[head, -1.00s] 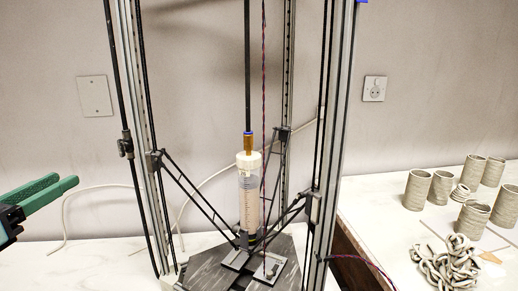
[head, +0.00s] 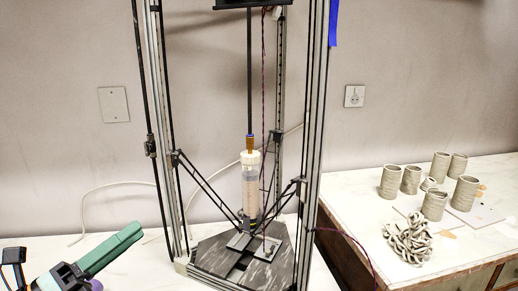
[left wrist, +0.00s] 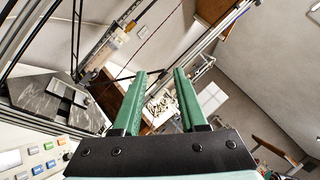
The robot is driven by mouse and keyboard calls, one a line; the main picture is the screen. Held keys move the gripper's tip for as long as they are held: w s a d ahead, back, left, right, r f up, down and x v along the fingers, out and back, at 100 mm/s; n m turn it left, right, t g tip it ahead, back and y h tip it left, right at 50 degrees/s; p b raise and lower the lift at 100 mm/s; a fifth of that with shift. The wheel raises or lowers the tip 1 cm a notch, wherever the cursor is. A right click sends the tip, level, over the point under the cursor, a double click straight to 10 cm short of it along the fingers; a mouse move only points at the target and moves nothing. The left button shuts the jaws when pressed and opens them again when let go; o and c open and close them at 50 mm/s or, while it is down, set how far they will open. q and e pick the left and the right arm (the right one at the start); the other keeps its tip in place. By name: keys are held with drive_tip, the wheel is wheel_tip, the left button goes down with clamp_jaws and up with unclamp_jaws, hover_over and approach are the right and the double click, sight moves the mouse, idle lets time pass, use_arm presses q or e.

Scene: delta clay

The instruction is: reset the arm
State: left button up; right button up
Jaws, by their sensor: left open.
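My left gripper (head: 128,235) is at the lower left of the head view, its green fingers pointing up and to the right, left of the delta printer. In the left wrist view the gripper (left wrist: 161,75) is open, with a gap between its two green fingers and nothing held there. The delta printer (head: 322,130) stands upright with a clay-filled syringe (head: 250,190) hanging over its dark base plate (head: 215,258). The fingers look apart from the printer. My right gripper is in neither view.
A control panel with buttons (left wrist: 40,160) shows at the lower left of the wrist view. A white cable (head: 85,205) runs behind the printer.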

use_arm(q)
wheel_tip(320, 180, down, 19)
drive_tip(key=a+n+t+y+p, duration=0.3)
drive_tip(key=n+y, duration=0.8)
drive_tip(key=n, duration=1.3)
drive_tip(key=s+d+f+n+g+p, duration=0.1)
drive_tip(key=s+d+f+n+g, duration=0.2)
drive_tip(key=s+f, duration=0.4)
drive_tip(key=s+d+f+n+g+p, duration=0.2)
drive_tip(key=s+d+f+n+g, duration=0.2)
drive_tip(key=f, duration=0.8)
drive_tip(key=s+d+g, duration=0.2)
drive_tip(key=s, duration=0.2)
drive_tip(key=shift+d+f+g+p, duration=0.2)
drive_tip(key=shift+d+g+p, duration=0.1)
drive_tip(key=shift+g, duration=0.1)
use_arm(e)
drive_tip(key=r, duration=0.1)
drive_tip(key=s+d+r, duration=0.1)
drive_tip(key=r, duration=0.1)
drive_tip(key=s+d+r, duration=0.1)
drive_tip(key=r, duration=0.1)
